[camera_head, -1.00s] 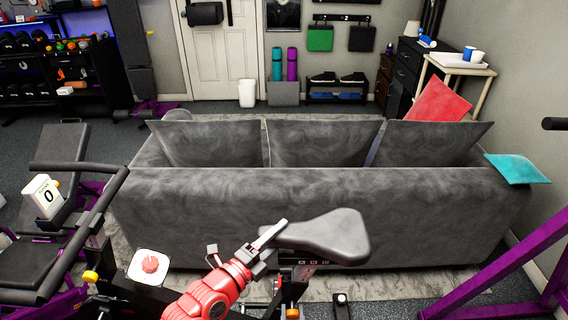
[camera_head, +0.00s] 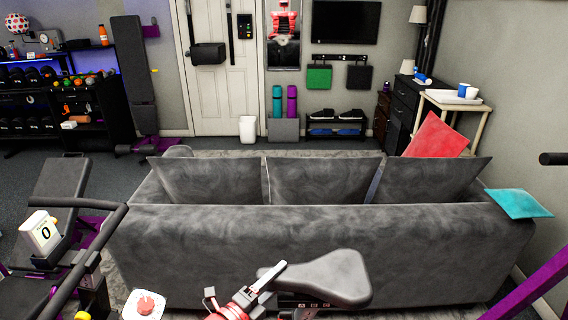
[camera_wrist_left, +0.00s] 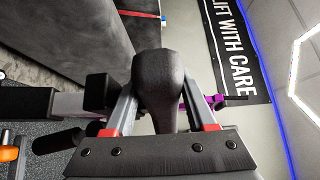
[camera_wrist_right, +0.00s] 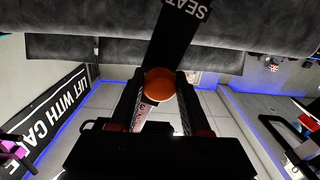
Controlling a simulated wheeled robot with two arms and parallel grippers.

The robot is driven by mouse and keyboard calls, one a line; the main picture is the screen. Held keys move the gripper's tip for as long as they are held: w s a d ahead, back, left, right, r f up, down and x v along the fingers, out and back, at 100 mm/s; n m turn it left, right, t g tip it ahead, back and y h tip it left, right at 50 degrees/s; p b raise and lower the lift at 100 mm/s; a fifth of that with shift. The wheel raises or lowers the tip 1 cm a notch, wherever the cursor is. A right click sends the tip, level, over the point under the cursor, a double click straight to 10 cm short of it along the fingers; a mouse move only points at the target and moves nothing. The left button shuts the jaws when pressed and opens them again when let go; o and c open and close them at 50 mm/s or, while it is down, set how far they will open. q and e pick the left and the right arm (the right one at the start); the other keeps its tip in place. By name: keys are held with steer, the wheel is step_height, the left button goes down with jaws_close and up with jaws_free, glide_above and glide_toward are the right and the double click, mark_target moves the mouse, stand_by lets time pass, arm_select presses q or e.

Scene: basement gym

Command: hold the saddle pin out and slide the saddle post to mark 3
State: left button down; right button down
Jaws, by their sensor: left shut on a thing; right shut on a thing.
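The dark grey bike saddle (camera_head: 335,277) is at the bottom middle of the head view. My left gripper (camera_head: 268,277) is shut on its narrow nose. In the left wrist view the saddle (camera_wrist_left: 158,85) fills the space between the two fingers. Below the saddle, a dark label strip (camera_head: 300,304) shows small marks, too small to read. The orange round knob of the saddle pin (camera_wrist_right: 159,86) is between the fingers of my right gripper (camera_wrist_right: 160,100), which is shut on it. A black part lettered "SEAT" (camera_wrist_right: 182,20) rises behind the knob. The lower post is out of the head view.
A long grey sofa (camera_head: 200,245) stands right behind the saddle. At the left are the bike's handlebar (camera_head: 90,255), a counter reading 0 (camera_head: 42,234) and a red button on a white box (camera_head: 145,303). A purple frame (camera_head: 530,293) stands at the right.

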arm_select(q)
steer(key=shift+r, duration=0.15)
arm_select(e)
steer(key=shift+f, duration=0.1)
steer(key=shift+w, duration=0.5)
jaws_free()
stand_by(0.4)
